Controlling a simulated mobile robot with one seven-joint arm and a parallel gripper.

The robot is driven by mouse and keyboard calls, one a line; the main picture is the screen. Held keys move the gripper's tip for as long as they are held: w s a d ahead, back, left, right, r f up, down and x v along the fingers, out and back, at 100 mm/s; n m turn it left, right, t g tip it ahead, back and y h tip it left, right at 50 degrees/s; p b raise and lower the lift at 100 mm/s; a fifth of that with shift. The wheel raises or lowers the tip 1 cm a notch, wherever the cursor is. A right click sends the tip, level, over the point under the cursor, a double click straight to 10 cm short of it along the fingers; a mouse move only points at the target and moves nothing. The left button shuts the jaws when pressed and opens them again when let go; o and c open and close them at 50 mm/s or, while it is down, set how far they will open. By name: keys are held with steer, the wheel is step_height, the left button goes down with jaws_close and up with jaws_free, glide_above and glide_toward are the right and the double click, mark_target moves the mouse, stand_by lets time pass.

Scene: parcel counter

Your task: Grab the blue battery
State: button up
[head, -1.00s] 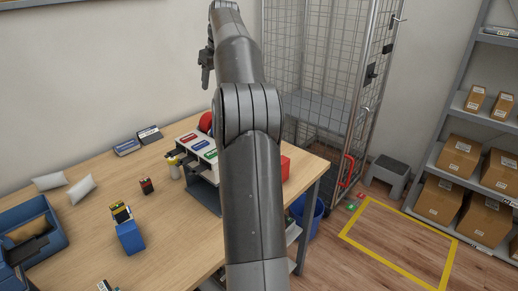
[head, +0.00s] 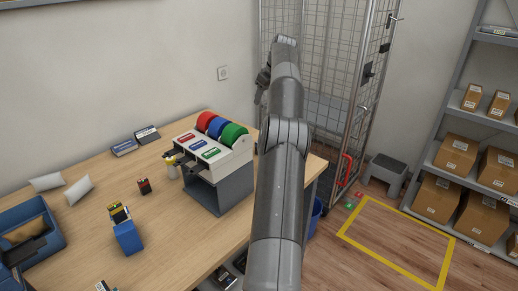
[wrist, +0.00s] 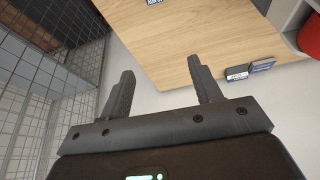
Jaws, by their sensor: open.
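A blue block (head: 128,238) stands on the wooden table at the left of the head view. It looks like the blue battery, but its markings are too small to read. A black and yellow block (head: 119,213) is right behind it; I cannot tell whether they touch. My gripper (head: 263,78) is raised beyond the table's far right, in front of the wire cage and far from the blue block. In the wrist view my gripper (wrist: 160,67) is open, with nothing between its fingers. The blue block cannot be made out there.
A dispenser (head: 207,170) with red, blue and green rolls stands right of the blue block. A small red and black block (head: 144,186), white pouches (head: 79,190) and a blue bin (head: 45,240) are nearby. The wire cage (head: 335,80) stands behind my arm.

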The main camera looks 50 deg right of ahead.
steer(key=f, duration=0.6)
steer(key=w+f, duration=0.1)
steer(key=f, duration=0.5)
steer(key=w+f, duration=0.1)
steer(key=f, duration=0.5)
steer(key=shift+f, duration=0.35)
steer(key=x, duration=0.5)
steer(key=shift+s+a+f, duration=0.1)
steer(key=shift+s+f, duration=0.1)
steer(key=shift+f, duration=0.2)
steer(key=shift+c, duration=0.2)
steer(key=c, duration=1.1)
